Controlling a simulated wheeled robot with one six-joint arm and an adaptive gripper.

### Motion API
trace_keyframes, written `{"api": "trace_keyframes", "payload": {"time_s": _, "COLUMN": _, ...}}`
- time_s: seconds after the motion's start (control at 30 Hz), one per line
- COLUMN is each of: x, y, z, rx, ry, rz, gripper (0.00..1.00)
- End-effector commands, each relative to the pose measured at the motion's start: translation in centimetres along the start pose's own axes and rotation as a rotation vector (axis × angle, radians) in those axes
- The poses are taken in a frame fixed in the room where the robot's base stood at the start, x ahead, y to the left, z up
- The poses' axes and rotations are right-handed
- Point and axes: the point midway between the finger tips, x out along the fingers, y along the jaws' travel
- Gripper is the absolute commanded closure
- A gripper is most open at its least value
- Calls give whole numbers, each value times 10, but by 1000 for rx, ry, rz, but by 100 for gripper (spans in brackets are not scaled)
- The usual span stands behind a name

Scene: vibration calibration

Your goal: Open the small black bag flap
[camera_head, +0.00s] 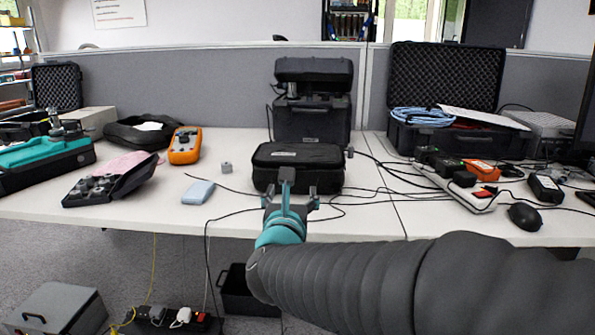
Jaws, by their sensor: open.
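The small black bag (298,157) sits shut near the middle of the white table, with a pale label on its top. My gripper (289,188) is at the table's front edge, just in front of the bag in the picture. Its fingers are spread and hold nothing. The fingertips overlap the lower front of the bag in view, and I cannot tell if they touch it. My arm comes in from the lower right. The lower front of the bag is partly hidden by the gripper.
A black case (312,119) stands right behind the bag. Cables run across the table right of it. A light blue box (198,192), a small grey cube (226,168) and an orange meter (185,146) lie to the left. A mouse (524,217) and an open foam-lined case (446,78) are right.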

Motion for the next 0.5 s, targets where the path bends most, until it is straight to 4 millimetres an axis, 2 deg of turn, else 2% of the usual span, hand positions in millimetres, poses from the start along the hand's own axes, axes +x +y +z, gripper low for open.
{"api": "trace_keyframes", "payload": {"time_s": 0.5, "x": 93, "y": -1, "z": 0, "rx": -5, "ry": 2, "rz": 0, "gripper": 25}}
